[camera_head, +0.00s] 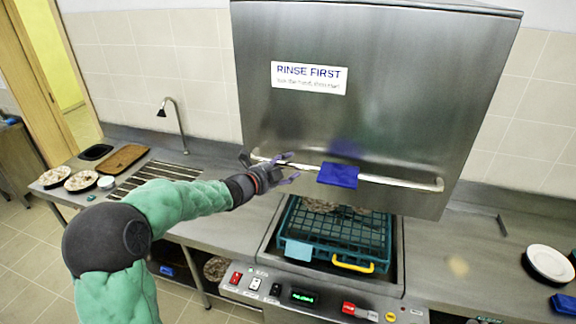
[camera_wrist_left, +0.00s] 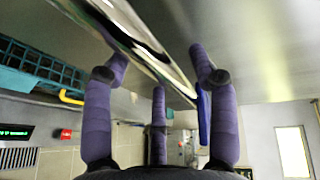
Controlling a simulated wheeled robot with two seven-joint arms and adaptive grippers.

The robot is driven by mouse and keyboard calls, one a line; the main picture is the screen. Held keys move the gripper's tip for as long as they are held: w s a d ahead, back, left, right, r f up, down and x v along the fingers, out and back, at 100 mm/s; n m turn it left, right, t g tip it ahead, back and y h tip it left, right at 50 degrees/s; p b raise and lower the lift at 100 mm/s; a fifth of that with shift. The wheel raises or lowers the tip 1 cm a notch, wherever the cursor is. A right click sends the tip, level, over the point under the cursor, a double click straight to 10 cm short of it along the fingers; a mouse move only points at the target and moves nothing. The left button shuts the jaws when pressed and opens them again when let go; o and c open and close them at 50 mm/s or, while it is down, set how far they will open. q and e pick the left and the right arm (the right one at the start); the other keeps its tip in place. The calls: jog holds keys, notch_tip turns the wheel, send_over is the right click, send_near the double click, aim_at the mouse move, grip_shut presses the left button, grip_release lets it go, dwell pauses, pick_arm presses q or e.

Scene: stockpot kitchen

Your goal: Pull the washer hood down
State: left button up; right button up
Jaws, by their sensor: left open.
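The washer hood (camera_head: 400,100) is a large steel box, raised above the wash bay, with a "RINSE FIRST" label. Its bar handle (camera_head: 400,182) runs across the lower front, with a blue cloth (camera_head: 338,175) hanging over its middle. My left gripper (camera_head: 291,167) is open at the left part of the handle, left of the cloth. In the left wrist view the handle (camera_wrist_left: 150,50) passes between the spread purple fingers of the gripper (camera_wrist_left: 157,58); I cannot tell whether they touch it. My right gripper is out of view.
A teal dish rack (camera_head: 325,230) sits in the bay under the hood, with a yellow handle at its front. A control panel (camera_head: 300,297) is below. Dirty plates (camera_head: 80,180) and a tap (camera_head: 175,120) are at left, a white plate (camera_head: 550,262) at right.

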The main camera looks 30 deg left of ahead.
pick_arm(q)
jog(key=shift+w+f, duration=0.1)
jog(key=shift+w, duration=0.35)
jog(key=shift+d, duration=0.1)
grip_shut()
notch_tip(320, 180, down, 43)
jog(key=b, duration=3.8)
jog(key=shift+r+b, duration=0.2)
jog(key=shift+b, duration=0.15)
jog(key=shift+d+f, duration=0.1)
jog(key=shift+f, duration=0.05)
grip_release()
jog(key=shift+s+r, duration=0.1)
jog(key=shift+r, duration=0.1)
jog(key=v, duration=1.2)
